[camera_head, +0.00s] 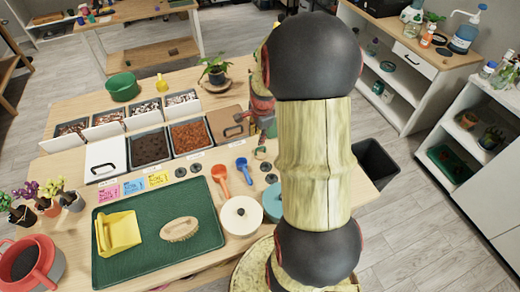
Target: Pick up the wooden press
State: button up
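I cannot make out a clear wooden press. A tan, oval, wooden-looking piece (180,229) with a ragged lower edge lies on the green mat (158,262); it looks more like a brush, and I cannot tell whether it is the press. My arm, with black round joints and a pale yellowish link, stands upright right of the mat and hides part of the table.
A yellow scoop (118,232) lies on the mat. A white round lidded pot (241,215) and a teal one (272,203) stand right of it. Trays of soil (150,148) and bark (190,137) are behind.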

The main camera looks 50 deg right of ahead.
aim_at(263, 147)
jog(key=shift+m, duration=0.6)
jog(key=f, duration=0.1)
jog(key=d+f, duration=0.2)
jog(key=shift+s+f, duration=0.35)
jog(key=shift+f, duration=0.05)
jog(key=x, duration=0.1)
jog(key=b+x, duration=0.1)
jog(key=x, duration=0.1)
jog(key=b+x, duration=0.1)
jog(key=shift+s+a+f, duration=0.1)
jog(key=shift+s+f, duration=0.2)
jog(key=shift+f, duration=0.05)
jog(key=shift+w+f, duration=0.15)
jog(key=shift+f, duration=0.3)
jog(key=shift+c, duration=0.7)
grip_shut()
